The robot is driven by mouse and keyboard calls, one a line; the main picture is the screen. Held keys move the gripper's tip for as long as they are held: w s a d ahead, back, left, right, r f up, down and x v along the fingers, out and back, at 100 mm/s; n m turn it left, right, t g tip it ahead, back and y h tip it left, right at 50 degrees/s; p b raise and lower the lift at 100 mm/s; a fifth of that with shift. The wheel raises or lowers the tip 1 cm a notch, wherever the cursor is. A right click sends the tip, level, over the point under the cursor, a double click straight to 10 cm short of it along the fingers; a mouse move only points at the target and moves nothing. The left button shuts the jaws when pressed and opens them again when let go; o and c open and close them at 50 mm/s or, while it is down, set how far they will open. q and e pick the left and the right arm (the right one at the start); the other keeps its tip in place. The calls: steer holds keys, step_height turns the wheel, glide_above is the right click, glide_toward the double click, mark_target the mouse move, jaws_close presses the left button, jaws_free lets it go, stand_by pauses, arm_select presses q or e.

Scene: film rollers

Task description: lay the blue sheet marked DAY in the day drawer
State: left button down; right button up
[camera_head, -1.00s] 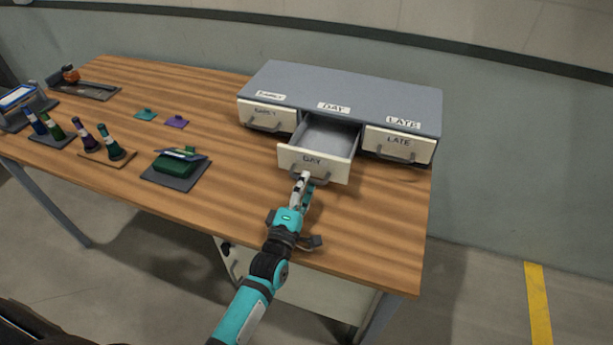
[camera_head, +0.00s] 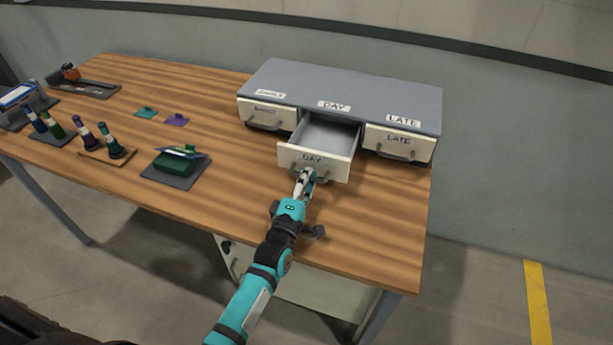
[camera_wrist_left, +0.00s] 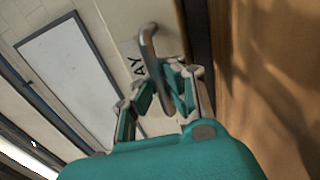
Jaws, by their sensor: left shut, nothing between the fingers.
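The day drawer (camera_head: 301,157), with a white front marked DAY, is pulled out of the grey cabinet. Its visible grey inside (camera_head: 327,134) is empty. My left gripper (camera_head: 306,174) is shut with nothing between its fingers, right at the drawer's handle. In the left wrist view the grey handle (camera_wrist_left: 148,45) runs down to the fingers (camera_wrist_left: 166,92). A blue-edged sheet (camera_head: 16,96) lies on a dark stand at the far left; I cannot read any mark on it. My right gripper is not in view.
The closed LATE drawer (camera_head: 399,139) and another closed drawer (camera_head: 266,112) flank it. The wooden table's middle (camera_head: 235,185) is clear.

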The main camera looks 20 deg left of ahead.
arm_select(q)
steer(key=shift+s+p, duration=0.45)
steer(key=shift+s, duration=0.65)
steer(key=c, duration=2)
jaws_free()
steer(key=o, duration=0.6)
steer(key=shift+w, duration=0.1)
steer(key=s, duration=0.4)
steer(key=s+f, duration=0.1)
steer(key=s, duration=0.3)
steer(key=s+f, duration=0.1)
steer(key=s, duration=0.3)
steer(key=shift+a+f, duration=0.1)
steer(key=shift+a, duration=0.15)
